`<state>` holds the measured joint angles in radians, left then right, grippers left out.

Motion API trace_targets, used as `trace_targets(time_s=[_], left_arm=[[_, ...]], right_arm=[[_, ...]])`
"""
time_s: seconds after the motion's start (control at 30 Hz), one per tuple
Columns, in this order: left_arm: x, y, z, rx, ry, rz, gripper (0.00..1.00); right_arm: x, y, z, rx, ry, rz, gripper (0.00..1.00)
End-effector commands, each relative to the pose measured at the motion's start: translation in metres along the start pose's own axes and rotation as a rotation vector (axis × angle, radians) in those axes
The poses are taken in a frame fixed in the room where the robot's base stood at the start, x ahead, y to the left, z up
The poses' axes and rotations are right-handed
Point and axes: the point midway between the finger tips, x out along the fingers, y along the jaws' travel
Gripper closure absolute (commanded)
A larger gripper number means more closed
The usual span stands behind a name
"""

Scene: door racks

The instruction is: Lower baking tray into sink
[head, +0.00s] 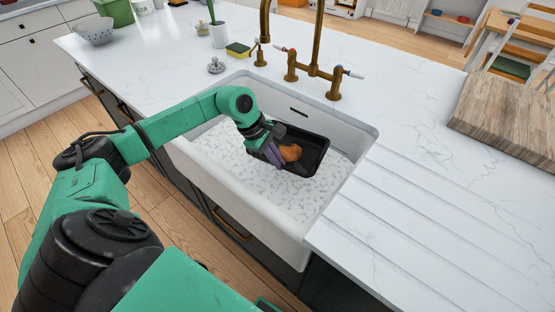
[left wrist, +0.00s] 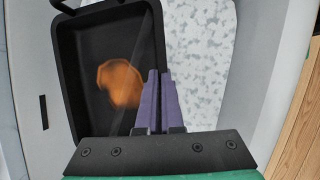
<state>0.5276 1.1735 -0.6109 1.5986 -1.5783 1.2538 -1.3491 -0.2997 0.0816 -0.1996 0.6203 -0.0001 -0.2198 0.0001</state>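The black baking tray (head: 314,141) is inside the outline of the white sink (head: 255,220). An orange-brown piece (head: 291,153) lies in it; the tray (left wrist: 85,55) and the piece (left wrist: 122,84) also show in the left wrist view. My left gripper (head: 273,157) reaches into the sink from the left. Its purple fingers (left wrist: 160,92) are close together on the tray's side rim and grip it. The tray looks roughly level. I cannot tell whether its underside touches the speckled sink bottom. My right gripper is not in view.
Brass taps (head: 314,65) stand behind the sink. A yellow-green sponge (head: 238,50), a white cup (head: 219,35) and a colander (head: 94,30) are on the counter at the back left. A wooden board (head: 505,120) lies at the right. The grooved counter right of the sink is clear.

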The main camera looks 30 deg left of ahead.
Motion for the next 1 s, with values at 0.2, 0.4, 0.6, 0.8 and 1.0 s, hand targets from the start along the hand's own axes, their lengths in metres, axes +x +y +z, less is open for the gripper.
trace_targets(time_s=[0.2,0.4,0.6,0.8,1.0], left_arm=[[0.024,-0.004,-0.010,0.001,-0.001,0.002,1.00],[0.041,-0.008,-0.017,0.001,-0.001,0.002,1.00],[0.059,-0.011,-0.024,0.001,-0.001,0.002,1.00],[0.076,-0.015,-0.032,0.001,-0.001,0.002,1.00],[0.094,-0.018,-0.039,0.000,-0.001,0.003,1.00]], right_arm=[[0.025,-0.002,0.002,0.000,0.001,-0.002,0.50],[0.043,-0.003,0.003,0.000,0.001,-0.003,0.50],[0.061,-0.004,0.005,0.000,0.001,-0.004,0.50],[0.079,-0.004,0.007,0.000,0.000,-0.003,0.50],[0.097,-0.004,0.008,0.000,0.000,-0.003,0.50]])
